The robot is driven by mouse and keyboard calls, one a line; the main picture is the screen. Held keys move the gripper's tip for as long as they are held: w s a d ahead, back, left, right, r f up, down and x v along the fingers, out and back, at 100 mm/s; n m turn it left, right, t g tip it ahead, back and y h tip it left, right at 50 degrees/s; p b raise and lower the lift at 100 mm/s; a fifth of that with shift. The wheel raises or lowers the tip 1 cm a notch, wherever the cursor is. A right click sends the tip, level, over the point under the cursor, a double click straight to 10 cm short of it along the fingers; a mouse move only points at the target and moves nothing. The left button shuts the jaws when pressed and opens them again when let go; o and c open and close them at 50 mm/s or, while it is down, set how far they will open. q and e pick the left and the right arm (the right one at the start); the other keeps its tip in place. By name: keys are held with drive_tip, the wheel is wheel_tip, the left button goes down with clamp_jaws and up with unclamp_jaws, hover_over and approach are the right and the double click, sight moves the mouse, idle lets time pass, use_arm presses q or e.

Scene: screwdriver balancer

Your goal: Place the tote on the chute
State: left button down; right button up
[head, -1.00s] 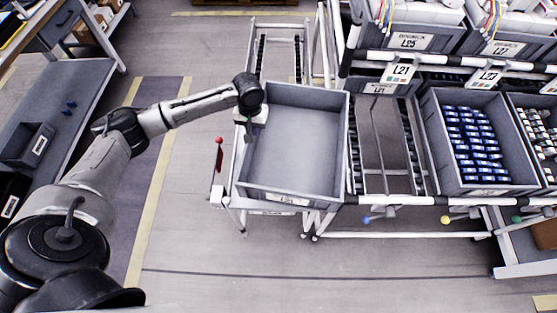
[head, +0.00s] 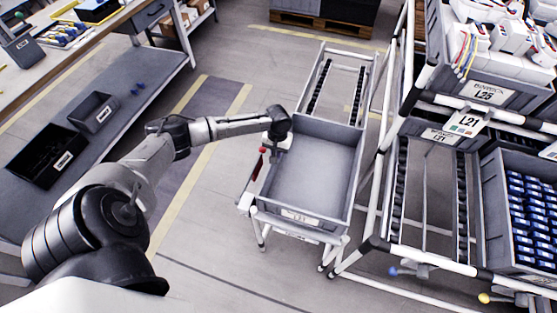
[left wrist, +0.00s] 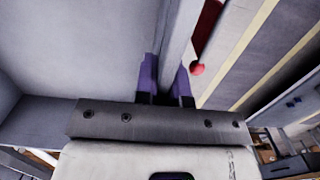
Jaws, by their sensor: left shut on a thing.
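An empty grey tote (head: 315,170) with a label on its near wall sits over the front part of the chute (head: 318,88), a pale frame with dark roller tracks. The tracks show behind the tote; those under it are hidden, and I cannot tell whether it rests fully on them. My left gripper (head: 277,142) is shut on the tote's left rim. In the left wrist view the purple fingers of the left gripper (left wrist: 166,78) stand on either side of the tote's wall, with the tote's inside (left wrist: 75,50) at the left. My right gripper is not in view.
A red knob (head: 263,150) stands just left of the tote. A rack (head: 376,243) with an empty roller lane labelled L21 and a tote of blue items (head: 495,215) is at the right. A grey bench (head: 130,95) with dark bins is at the left. The floor between is clear.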

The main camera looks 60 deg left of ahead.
use_arm(q)
drive_tip(key=shift+w+a+f+b, duration=0.1)
drive_tip(key=shift+f+b, duration=0.55)
drive_tip(key=shift+f, duration=1.15)
drive_tip(key=c, duration=1.7)
unclamp_jaws()
drive_tip(key=shift+f, duration=0.15)
drive_tip(key=o, duration=0.5)
drive_tip(key=r+p, duration=0.1)
drive_tip(key=r, duration=0.2)
drive_tip(key=r+p, duration=0.1)
drive_tip(key=r, duration=0.3)
drive_tip(key=r+p, duration=0.1)
drive_tip(key=r, duration=0.3)
drive_tip(key=shift+w+a, duration=0.25)
drive_tip(key=shift+r+p, duration=0.35)
drive_tip(key=shift+r, duration=0.3)
